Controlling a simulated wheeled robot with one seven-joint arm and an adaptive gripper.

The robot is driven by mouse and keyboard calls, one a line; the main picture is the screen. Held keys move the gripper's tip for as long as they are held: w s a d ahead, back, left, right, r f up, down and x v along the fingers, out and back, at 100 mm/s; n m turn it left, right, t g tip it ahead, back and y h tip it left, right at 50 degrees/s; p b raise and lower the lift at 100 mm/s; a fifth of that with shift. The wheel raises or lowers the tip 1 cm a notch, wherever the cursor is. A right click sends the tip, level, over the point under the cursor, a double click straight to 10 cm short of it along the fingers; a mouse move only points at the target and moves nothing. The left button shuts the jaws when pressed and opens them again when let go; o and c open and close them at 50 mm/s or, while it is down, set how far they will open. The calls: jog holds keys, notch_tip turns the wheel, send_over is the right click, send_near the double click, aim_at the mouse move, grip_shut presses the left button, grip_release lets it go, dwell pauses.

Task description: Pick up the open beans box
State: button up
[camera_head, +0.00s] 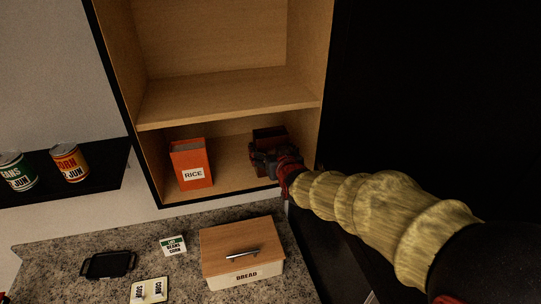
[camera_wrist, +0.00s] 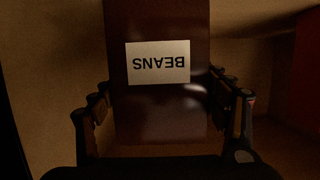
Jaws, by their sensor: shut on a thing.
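The beans box (camera_wrist: 160,105) is dark red-brown with a white BEANS label, which reads upside down in the wrist view. In the head view the beans box (camera_head: 268,134) stands in the lower right of the wooden cabinet, mostly hidden behind my gripper (camera_head: 268,160). In the wrist view my gripper (camera_wrist: 165,115) has one finger on each side of the box and is shut on it. The top of the box is cut off in the wrist view, and I cannot tell whether it is open.
An orange RICE box (camera_head: 192,164) stands left on the same cabinet shelf (camera_head: 228,178). A wooden shelf (camera_head: 225,98) is above. Below are a bread box (camera_head: 240,250), a small card (camera_head: 173,245) and a black tray (camera_head: 108,264). Cans (camera_head: 69,162) stand on a black shelf at left.

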jog(key=c, duration=0.6)
jog(key=shift+r, duration=0.1)
jog(key=shift+c, duration=0.4)
jog(key=shift+r, duration=0.1)
